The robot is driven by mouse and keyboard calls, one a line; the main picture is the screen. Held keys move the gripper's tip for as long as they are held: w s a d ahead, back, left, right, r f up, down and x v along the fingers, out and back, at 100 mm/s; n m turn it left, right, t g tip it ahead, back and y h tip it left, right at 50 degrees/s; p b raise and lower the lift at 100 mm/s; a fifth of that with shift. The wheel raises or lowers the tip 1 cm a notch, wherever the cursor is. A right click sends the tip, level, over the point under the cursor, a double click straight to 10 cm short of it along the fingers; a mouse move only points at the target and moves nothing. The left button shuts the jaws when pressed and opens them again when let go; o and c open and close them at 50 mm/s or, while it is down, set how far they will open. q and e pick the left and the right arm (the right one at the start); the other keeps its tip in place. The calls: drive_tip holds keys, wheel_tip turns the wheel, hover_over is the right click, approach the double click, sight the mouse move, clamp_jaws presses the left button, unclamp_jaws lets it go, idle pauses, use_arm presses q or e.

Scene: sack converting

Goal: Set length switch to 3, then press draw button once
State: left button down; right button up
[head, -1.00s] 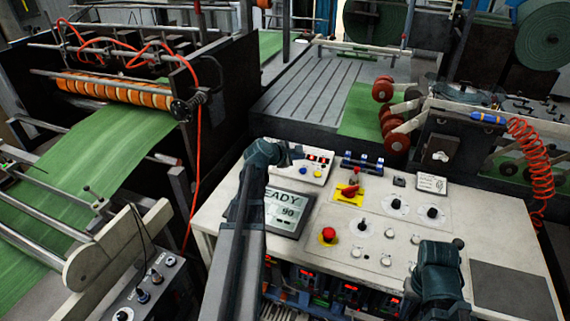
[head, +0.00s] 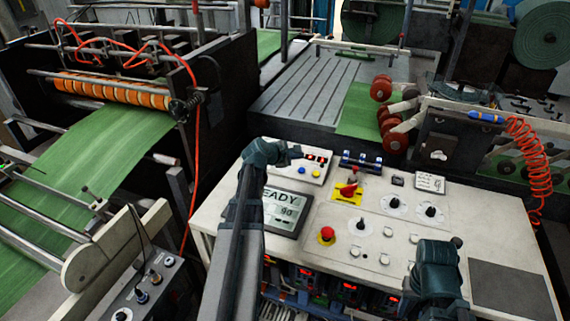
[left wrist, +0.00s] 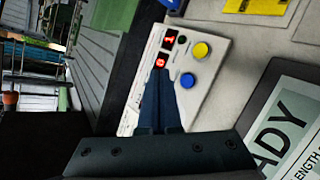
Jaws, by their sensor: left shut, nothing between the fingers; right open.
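A small white box (head: 310,174) at the back left of the control panel has red digits, a yellow button (left wrist: 201,50) and a blue button (left wrist: 187,81). My left gripper (head: 297,153) is shut and empty; in the left wrist view its fingers cover part of the box beside the digits. Contact cannot be told. Black rotary knobs (head: 430,211) on round pale dials and several pale round buttons (head: 384,259) sit on the panel. Their labels are too small to read, so I cannot tell which are the length switch and draw button. My right gripper (head: 447,245) is open, low over the panel's right part.
A grey display (head: 280,208) reads "READY" and stands left of a red mushroom button (head: 326,234). A red switch on a yellow plate (head: 340,197) is behind it. A dark flat pad (head: 508,286) lies at the front right. Machines with green web surround the panel.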

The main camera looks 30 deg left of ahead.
sight(316, 173)
use_arm(q)
drive_tip(key=d+r+p, duration=0.3)
drive_tip(key=d, duration=0.2)
drive_tip(key=shift+w+d+r+p, duration=0.2)
drive_tip(key=shift+d+r+p, duration=0.1)
drive_tip(key=shift+r, duration=0.1)
drive_tip(key=shift+f, duration=0.15)
drive_tip(key=f+b, duration=0.2)
drive_tip(key=b, duration=0.1)
drive_tip(key=w+f+b, duration=0.1)
drive_tip(key=f+b, duration=0.1)
drive_tip(key=f, duration=0.1)
drive_tip(key=w+f+b, duration=0.1)
drive_tip(key=f+b, duration=0.2)
drive_tip(key=shift+a+f+b, duration=0.2)
drive_tip(key=shift+a+b, duration=0.05)
drive_tip(key=shift+b, duration=0.1)
idle(1.4)
drive_tip(key=shift+w+f+b, duration=0.1)
drive_tip(key=shift+f+b, duration=0.25)
drive_tip(key=shift+f, duration=0.05)
